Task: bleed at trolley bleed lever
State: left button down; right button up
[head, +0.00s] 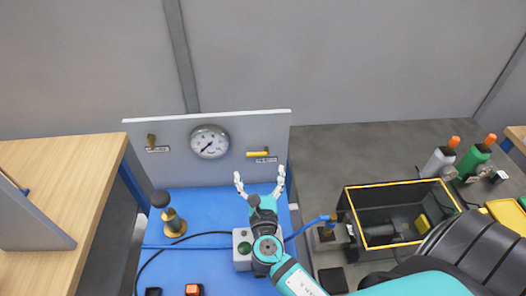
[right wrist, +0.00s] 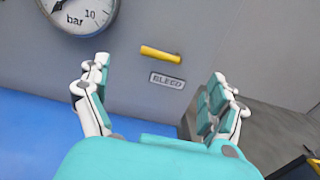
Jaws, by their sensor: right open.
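The bleed lever (head: 258,153) is a yellow handle lying nearly level on the grey upright panel (head: 225,175), right of the gauge. In the right wrist view the yellow lever (right wrist: 161,53) sits above a label reading BLEED (right wrist: 167,81). My right gripper (head: 260,180) is open and empty, in front of and below the lever. In the right wrist view its fingers (right wrist: 158,92) are spread wide, with the lever ahead between and beyond the tips, apart from them. The round pressure gauge (head: 209,142) has a white face. My left gripper is not in view.
A second, brass-coloured lever (head: 151,141) stands upright on the panel's left. The blue trolley top (head: 210,262) carries a brass piece with a black knob (head: 172,217) and a grey box with a green button (head: 242,246). A yellow-rimmed black crate (head: 372,244) stands right.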

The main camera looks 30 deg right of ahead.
jog(key=p+x, duration=0.2)
jog(key=x, duration=0.5)
jog(key=shift+w+d, duration=0.1)
jog(key=c, duration=1.2)
